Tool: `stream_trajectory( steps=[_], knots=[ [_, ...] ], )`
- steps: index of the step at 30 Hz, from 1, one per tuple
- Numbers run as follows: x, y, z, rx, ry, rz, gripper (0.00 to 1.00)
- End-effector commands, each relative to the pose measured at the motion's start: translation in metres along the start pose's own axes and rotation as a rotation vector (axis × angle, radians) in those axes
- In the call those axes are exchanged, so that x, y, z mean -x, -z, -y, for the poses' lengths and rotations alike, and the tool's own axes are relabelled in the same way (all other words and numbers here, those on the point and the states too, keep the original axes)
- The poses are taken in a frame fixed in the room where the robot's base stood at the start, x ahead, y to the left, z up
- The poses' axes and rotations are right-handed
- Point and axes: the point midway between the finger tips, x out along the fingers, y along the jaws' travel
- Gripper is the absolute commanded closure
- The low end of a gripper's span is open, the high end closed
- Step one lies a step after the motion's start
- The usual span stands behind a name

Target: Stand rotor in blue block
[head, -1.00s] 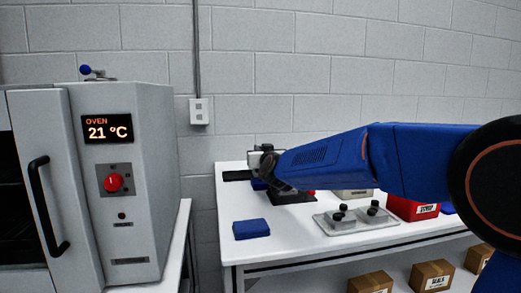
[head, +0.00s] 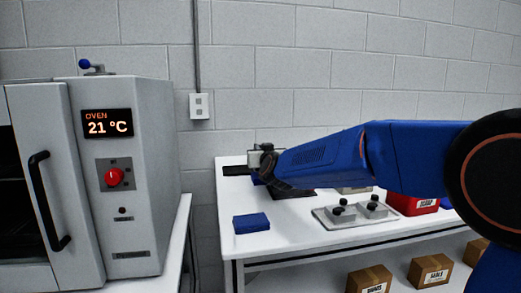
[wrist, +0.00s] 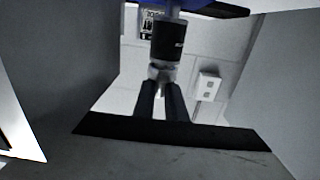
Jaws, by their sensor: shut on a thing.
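In the wrist view my gripper (wrist: 161,100) is shut on the rotor, a black cylinder (wrist: 168,40) with a pale metal end between the fingertips. A thin shaft runs from its far end toward a blue surface (wrist: 178,4) at the top edge; I cannot tell whether they touch. The rotor cannot be made out in the head view.
A grey plate with black knobs (head: 355,213) and a red bin (head: 411,203) stand to the right. A dark mat (head: 293,193) lies beside my gripper. The oven (head: 125,190) stands left.

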Motion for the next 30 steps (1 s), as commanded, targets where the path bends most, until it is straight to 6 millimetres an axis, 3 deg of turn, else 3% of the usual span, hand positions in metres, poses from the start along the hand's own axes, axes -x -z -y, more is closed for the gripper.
stream_trajectory(
  steps=[25, 26, 27, 28, 30],
  knots=[
    [0.000, -0.013, 0.000, 0.000, 0.000, -0.002, 1.00],
    [0.000, -0.013, 0.000, 0.000, 0.000, -0.002, 0.82],
    [0.000, -0.013, 0.000, 0.000, 0.000, -0.002, 0.72],
    [0.000, -0.013, 0.000, 0.000, 0.000, -0.002, 0.67],
    [0.000, -0.014, 0.000, 0.000, 0.000, -0.001, 0.67]
  ],
)
